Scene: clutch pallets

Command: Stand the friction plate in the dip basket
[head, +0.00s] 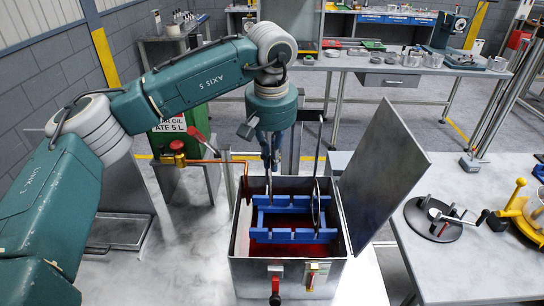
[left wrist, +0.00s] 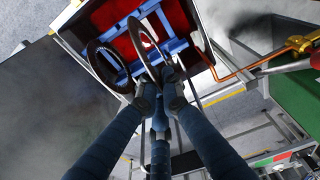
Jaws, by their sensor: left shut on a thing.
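My left gripper (head: 269,168) points down into the open dip tank, over the left part of the blue dip basket (head: 292,236). In the left wrist view its fingers (left wrist: 165,88) are shut on the rim of a thin ring-shaped friction plate (left wrist: 136,28). The held plate is upright and nearly edge-on, over or between the basket's bars; whether it touches them I cannot tell. Another dark ring plate (head: 316,207) stands upright at the basket's right side; it also shows in the left wrist view (left wrist: 92,48). My right gripper is not in view.
The metal tank (head: 241,275) holds red fluid, and its lid (head: 385,175) stands open on the right. A copper pipe (head: 215,161) with a red-handled valve reaches its left rim. A table on the right (head: 460,270) carries a round black fixture (head: 440,219) and a yellow tool.

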